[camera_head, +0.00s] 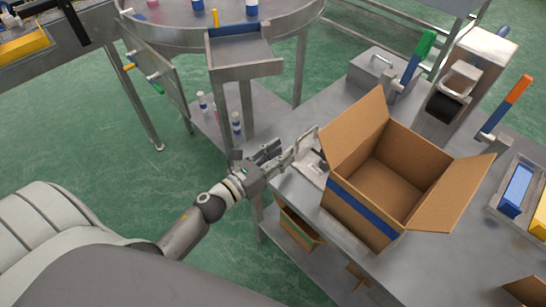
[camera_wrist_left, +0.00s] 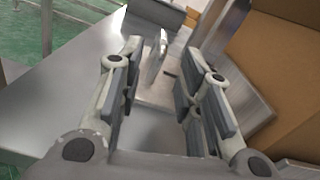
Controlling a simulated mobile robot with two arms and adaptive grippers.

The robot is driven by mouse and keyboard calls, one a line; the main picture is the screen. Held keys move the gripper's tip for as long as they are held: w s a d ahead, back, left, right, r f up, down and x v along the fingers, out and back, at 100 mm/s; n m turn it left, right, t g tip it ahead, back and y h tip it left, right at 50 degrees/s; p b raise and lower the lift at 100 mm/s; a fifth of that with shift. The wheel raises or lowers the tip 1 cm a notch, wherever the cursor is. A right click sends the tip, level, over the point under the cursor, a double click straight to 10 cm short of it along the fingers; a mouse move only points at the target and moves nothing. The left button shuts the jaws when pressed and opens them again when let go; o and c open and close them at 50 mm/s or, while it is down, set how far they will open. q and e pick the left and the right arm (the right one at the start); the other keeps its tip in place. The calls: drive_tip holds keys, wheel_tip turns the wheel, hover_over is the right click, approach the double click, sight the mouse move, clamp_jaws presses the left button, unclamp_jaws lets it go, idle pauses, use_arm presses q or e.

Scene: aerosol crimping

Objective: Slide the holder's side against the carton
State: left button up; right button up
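The open brown carton (camera_head: 375,205) stands on the steel table with its flaps spread and a blue stripe on its near side. A low, pale metal holder (camera_head: 312,172) with an upright part sits just left of the carton, partly hidden. I cannot tell whether they touch. My left gripper (camera_head: 277,152) is at the table's left edge, just left of the holder. In the left wrist view the gripper (camera_wrist_left: 155,95) is open, with a thin upright metal piece (camera_wrist_left: 158,52) beyond and between its fingers. The carton (camera_wrist_left: 275,65) fills the right side there. My right gripper is not in view.
Behind the carton are a grey metal box (camera_head: 378,68), a green-handled lever (camera_head: 418,55) and a machine (camera_head: 465,85). A blue block in a tray (camera_head: 518,187) and an orange-handled lever (camera_head: 508,105) stand right. A round steel table (camera_head: 180,35) is at the back left.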

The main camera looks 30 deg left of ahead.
use_arm(q)
drive_tip(key=shift+v, duration=1.2)
